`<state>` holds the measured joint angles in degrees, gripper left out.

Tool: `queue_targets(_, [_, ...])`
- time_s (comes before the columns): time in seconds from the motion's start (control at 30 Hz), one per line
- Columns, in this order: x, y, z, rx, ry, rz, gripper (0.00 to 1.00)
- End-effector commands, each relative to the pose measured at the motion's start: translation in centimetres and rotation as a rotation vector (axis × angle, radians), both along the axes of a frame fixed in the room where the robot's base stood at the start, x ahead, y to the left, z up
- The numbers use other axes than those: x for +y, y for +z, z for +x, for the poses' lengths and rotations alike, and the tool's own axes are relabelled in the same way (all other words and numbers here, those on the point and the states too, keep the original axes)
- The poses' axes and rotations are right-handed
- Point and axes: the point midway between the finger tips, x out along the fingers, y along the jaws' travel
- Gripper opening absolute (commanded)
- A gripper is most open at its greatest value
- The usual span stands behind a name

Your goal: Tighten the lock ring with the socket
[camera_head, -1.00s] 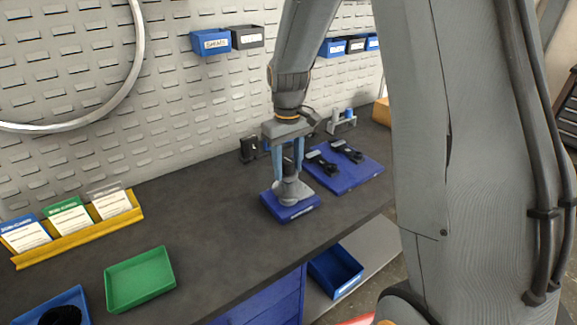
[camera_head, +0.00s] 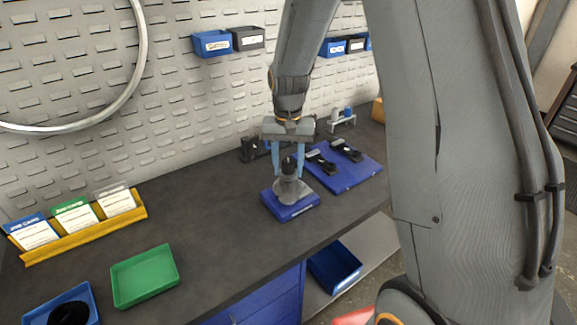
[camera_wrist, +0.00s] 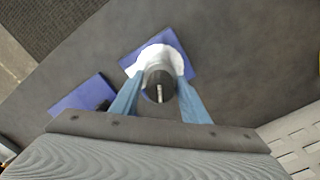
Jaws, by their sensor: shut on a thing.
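My gripper (camera_head: 289,174) points down with its two blue fingers on either side of the socket (camera_head: 289,164), a dark cylinder, and is shut on it. In the wrist view the socket (camera_wrist: 159,78) is a dark round end with a pale slot, between the fingers. Below it stands a pale grey fixture (camera_head: 291,190) on a blue base (camera_head: 292,213) on the bench. The socket appears in line with the top of this fixture, seemingly touching it. I cannot make out the lock ring, which the socket and fingers seem to hide.
A blue mat (camera_head: 352,178) with two black-handled tools lies just right of the base. Small dark items (camera_head: 250,147) stand behind. A green tray (camera_head: 145,276) and a yellow card rack (camera_head: 85,232) are on the left. The dark bench between is clear.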

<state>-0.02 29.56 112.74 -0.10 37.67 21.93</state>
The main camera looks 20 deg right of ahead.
Motion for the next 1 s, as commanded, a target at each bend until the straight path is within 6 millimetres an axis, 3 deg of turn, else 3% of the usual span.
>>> queue_targets(0.2, [0.01,-0.33,-0.33,0.009,-0.16,-0.001,0.01])
queue_targets(1.0, [0.02,-0.38,-0.34,0.01,-0.2,0.0,0.01])
